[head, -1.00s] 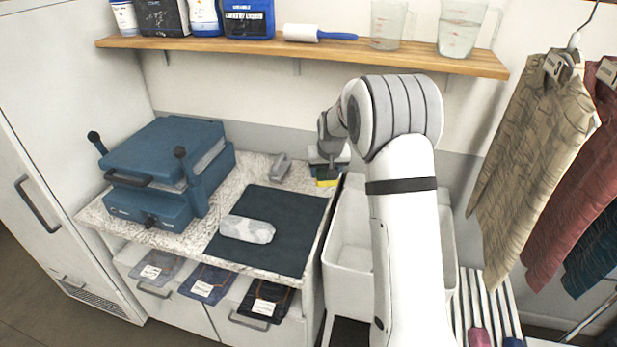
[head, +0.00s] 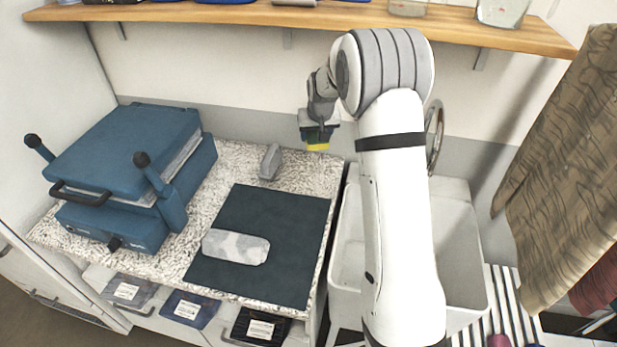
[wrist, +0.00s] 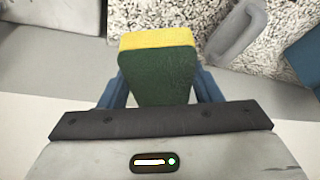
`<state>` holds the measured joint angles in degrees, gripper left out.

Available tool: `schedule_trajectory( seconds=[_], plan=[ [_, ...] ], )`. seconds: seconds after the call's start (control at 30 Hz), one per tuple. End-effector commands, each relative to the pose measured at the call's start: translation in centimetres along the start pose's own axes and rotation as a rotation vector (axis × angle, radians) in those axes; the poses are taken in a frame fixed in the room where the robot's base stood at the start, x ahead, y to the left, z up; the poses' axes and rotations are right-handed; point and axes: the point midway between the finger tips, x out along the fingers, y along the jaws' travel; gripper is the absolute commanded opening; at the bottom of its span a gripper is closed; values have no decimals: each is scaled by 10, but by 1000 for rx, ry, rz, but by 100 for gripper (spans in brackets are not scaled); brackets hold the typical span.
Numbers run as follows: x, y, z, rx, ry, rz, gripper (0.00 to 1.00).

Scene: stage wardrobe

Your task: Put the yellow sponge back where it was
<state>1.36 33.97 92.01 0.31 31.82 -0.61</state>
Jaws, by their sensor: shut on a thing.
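The yellow sponge (wrist: 155,40) has a dark green pad on one face and shows large in the wrist view. My gripper (wrist: 153,88) is shut on it, with a blue finger on each side. In the head view the sponge (head: 318,147) hangs under my gripper (head: 319,132), near the back right of the speckled counter (head: 235,160). It looks held above the surface, though the exact height is hard to tell.
A small grey object (head: 271,162) stands left of the sponge. A dark mat (head: 280,220) bears a pale patterned roll (head: 236,247). A blue press (head: 130,170) stands at left. A white sink (head: 455,235) is right of the counter, and a wooden shelf (head: 330,18) runs above.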

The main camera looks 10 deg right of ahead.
Motion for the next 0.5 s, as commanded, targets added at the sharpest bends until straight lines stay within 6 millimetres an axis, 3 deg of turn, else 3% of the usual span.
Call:
schedule_trajectory(
  seconds=[0.03, 0.3, 0.5],
  plan=[
    [12, -2, 5, -3, 1, -1, 40],
    [44, -7, 18, -10, 0, -4, 40],
    [58, -8, 24, -12, -1, -5, 40]
  ],
)
